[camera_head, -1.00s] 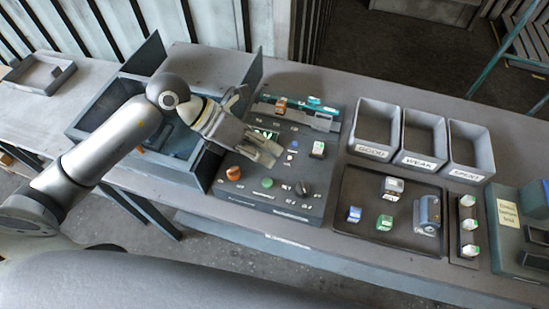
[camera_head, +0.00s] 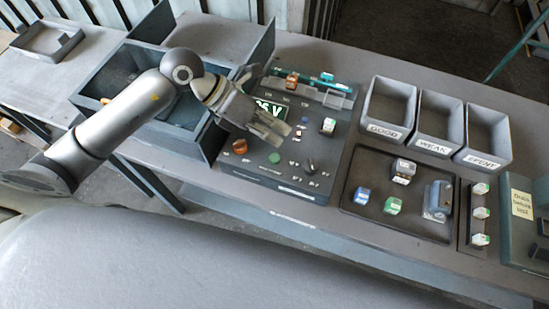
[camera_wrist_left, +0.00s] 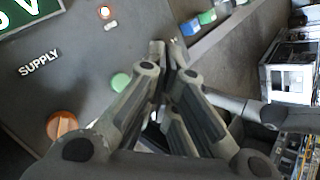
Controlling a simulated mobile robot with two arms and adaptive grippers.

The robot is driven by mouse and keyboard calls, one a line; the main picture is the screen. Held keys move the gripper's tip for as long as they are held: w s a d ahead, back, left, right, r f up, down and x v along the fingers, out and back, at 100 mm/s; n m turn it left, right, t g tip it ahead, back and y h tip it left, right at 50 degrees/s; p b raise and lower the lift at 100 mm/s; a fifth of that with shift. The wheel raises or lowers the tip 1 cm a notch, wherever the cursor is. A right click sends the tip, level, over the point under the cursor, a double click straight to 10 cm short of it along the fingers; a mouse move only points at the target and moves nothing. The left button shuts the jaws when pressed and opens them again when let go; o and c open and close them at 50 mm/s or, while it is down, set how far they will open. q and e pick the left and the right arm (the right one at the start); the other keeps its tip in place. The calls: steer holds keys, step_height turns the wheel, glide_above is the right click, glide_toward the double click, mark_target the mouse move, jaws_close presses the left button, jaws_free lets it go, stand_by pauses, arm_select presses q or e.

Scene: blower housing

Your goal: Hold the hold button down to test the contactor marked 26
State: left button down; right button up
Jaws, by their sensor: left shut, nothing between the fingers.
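The dark test panel (camera_head: 222,168) stands on the bench with an orange knob (camera_head: 240,146), a green button (camera_head: 274,158) and a black rotary knob (camera_head: 309,166). A green readout (camera_head: 270,106) with white characters ending in V is partly hidden by my left gripper (camera_head: 282,132). That gripper is shut and empty above the panel. In the left wrist view its fingertips (camera_wrist_left: 166,48) are right of the green button (camera_wrist_left: 121,82); contact cannot be told. A white block with green (camera_head: 328,126) sits on the panel. No marking 26 is readable. My right gripper is out of view.
A dark tray (camera_head: 360,222) holds several small blocks and a larger blue-grey device (camera_head: 437,198). Behind it stand bins labelled GOOD (camera_head: 370,130), WEAK (camera_head: 415,142) and SPENT (camera_head: 470,155). A walled grey box (camera_head: 95,107) lies left of the panel, under my left arm.

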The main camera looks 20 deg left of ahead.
arm_select(q)
steer(key=b, duration=0.3)
glide_above(275, 153)
step_height(275, 153, down, 4)
steer(key=shift+f, duration=0.6)
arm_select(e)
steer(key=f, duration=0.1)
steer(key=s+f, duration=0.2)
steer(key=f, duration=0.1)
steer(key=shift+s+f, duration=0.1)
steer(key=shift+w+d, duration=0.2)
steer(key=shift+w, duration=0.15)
arm_select(q)
steer(key=shift+f+b, duration=0.35)
steer(key=shift+b, duration=0.25)
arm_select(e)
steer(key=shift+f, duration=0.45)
arm_select(q)
steer(key=shift+f+b, duration=0.45)
steer(key=shift+b, duration=0.05)
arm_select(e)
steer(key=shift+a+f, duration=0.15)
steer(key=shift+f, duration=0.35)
arm_select(q)
steer(key=shift+s, duration=0.1)
stand_by(0.6)
